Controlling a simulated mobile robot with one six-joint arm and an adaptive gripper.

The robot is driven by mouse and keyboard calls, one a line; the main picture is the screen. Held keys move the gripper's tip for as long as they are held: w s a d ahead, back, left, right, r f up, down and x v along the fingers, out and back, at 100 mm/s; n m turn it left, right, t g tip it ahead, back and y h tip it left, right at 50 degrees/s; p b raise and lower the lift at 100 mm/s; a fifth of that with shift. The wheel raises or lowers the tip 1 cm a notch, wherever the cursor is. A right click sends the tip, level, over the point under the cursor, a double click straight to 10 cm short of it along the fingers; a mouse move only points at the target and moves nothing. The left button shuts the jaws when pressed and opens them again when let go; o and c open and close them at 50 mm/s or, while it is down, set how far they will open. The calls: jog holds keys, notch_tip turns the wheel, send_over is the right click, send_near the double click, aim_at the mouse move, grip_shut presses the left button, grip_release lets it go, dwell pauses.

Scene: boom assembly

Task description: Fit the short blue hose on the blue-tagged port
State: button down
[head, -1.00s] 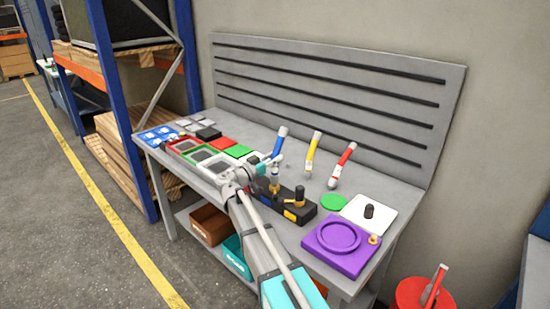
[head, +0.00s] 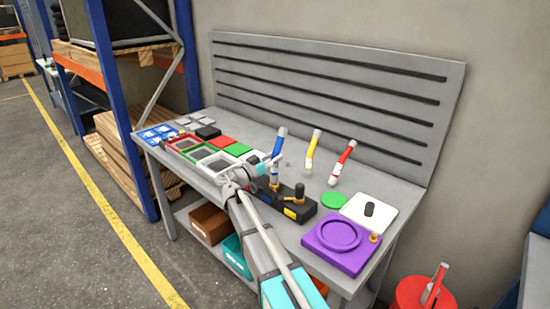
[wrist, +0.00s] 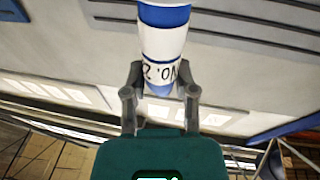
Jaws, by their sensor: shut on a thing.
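My gripper (wrist: 160,78) is shut on the short blue hose (wrist: 164,38) in the wrist view. The hose is blue with a white band lettered "NO. 2", and the fingers hold it at both sides near that band. In the head view my gripper (head: 260,171) is at the left end of the black port block (head: 284,205).
A purple plate (head: 342,260) lies right, coloured trays (head: 190,151) left.

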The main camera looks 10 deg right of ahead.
jog(key=shift+f, duration=0.3)
jog(key=shift+c, duration=1.6)
grip_release()
jog(key=shift+r, duration=0.15)
